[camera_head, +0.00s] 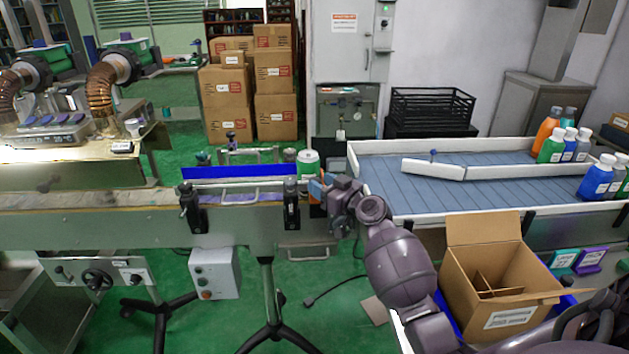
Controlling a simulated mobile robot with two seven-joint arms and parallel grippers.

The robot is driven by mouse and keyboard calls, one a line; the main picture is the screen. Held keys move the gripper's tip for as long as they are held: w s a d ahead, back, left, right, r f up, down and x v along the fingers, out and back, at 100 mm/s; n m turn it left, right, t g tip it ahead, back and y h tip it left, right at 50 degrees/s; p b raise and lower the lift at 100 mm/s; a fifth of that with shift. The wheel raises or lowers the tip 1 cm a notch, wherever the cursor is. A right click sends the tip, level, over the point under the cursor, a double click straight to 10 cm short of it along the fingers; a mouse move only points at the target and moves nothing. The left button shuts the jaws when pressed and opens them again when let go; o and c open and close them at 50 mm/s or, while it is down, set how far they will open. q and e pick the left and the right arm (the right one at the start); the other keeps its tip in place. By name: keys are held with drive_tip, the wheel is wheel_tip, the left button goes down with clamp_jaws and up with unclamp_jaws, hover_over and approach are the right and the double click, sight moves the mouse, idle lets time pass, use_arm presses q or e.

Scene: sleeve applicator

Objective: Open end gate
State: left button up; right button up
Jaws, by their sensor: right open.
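My right gripper (327,191) reaches in from the lower right to the right end of the narrow conveyor (240,214). Its jaws are open, beside a small orange and blue piece (316,189) at that end. This piece may be the end gate; the gripper partly hides it, and I cannot tell whether they touch. A green container with a white lid (308,162) stands upright just behind the gripper, at the conveyor's end. My left gripper is not in view.
A long blue guide rail (240,172) runs along the narrow conveyor. To the right is a wide blue-grey conveyor (400,186) with white walls and several bottles at its far right. An open cardboard box (502,316) stands at the lower right. Stacked cartons (275,118) stand behind.

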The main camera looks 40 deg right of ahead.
drive_tip(key=shift+w+a, duration=0.15)
drive_tip(key=shift+w, duration=0.65)
drive_tip(key=shift+w+a, duration=0.1)
drive_tip(key=shift+w, duration=0.7)
drive_tip(key=shift+c, duration=0.3)
clamp_jaws()
drive_tip(key=shift+s+a, duration=0.15)
drive_tip(key=shift+s, duration=0.15)
drive_tip(key=s+a+p, duration=0.2)
drive_tip(key=s+a, duration=0.2)
drive_tip(key=s, duration=0.3)
drive_tip(key=shift+a, duration=0.2)
drive_tip(key=shift+o, duration=0.3)
unclamp_jaws()
